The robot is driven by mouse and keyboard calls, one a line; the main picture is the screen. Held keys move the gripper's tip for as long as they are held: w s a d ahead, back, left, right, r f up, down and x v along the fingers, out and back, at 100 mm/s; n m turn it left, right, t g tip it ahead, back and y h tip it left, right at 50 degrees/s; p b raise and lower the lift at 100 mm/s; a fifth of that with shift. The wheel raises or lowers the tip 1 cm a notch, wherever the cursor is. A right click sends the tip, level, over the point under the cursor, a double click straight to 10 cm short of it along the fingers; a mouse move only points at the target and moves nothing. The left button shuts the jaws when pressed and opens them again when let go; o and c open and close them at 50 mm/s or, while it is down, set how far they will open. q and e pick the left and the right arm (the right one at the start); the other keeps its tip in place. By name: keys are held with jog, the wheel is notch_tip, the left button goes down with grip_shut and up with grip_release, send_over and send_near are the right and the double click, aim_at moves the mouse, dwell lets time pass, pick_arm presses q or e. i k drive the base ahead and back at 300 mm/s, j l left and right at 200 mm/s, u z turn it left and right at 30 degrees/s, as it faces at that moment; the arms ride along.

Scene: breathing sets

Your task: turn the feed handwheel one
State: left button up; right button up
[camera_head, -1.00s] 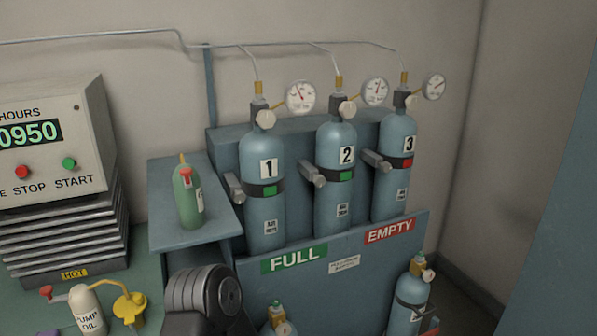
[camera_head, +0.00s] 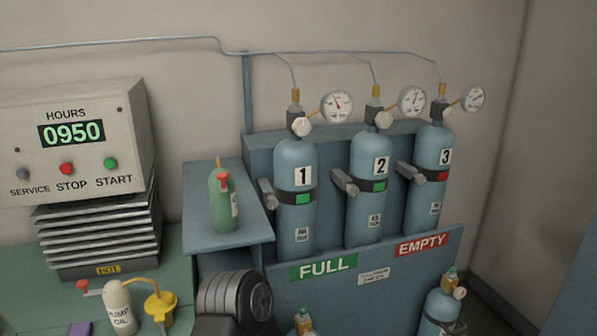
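Cylinder 1 (camera_head: 296,215) stands upright at the left of a row of three blue cylinders, with a green tag on its strap. A pale round handwheel (camera_head: 302,125) sits on the valve at its top, with a gauge (camera_head: 337,104) to its right. Cylinder 2 (camera_head: 370,210) has a similar pale handwheel (camera_head: 384,119) and a green tag. Cylinder 3 (camera_head: 425,205) has a red tag. Neither gripper shows; a dark ribbed part at the bottom centre looks like my own arm.
A green bottle (camera_head: 222,205) stands on the shelf left of the cylinders. An hours panel (camera_head: 85,140) sits above black fins at the left. A pump oil bottle (camera_head: 118,308) and a yellow funnel-like item (camera_head: 160,308) are on the bench. Smaller cylinders (camera_head: 441,305) stand low in front.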

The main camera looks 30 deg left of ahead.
aim_at(301, 126)
jog(key=l+u, duration=0.15)
jog(key=u, duration=0.6)
jog(key=i+l, duration=0.05)
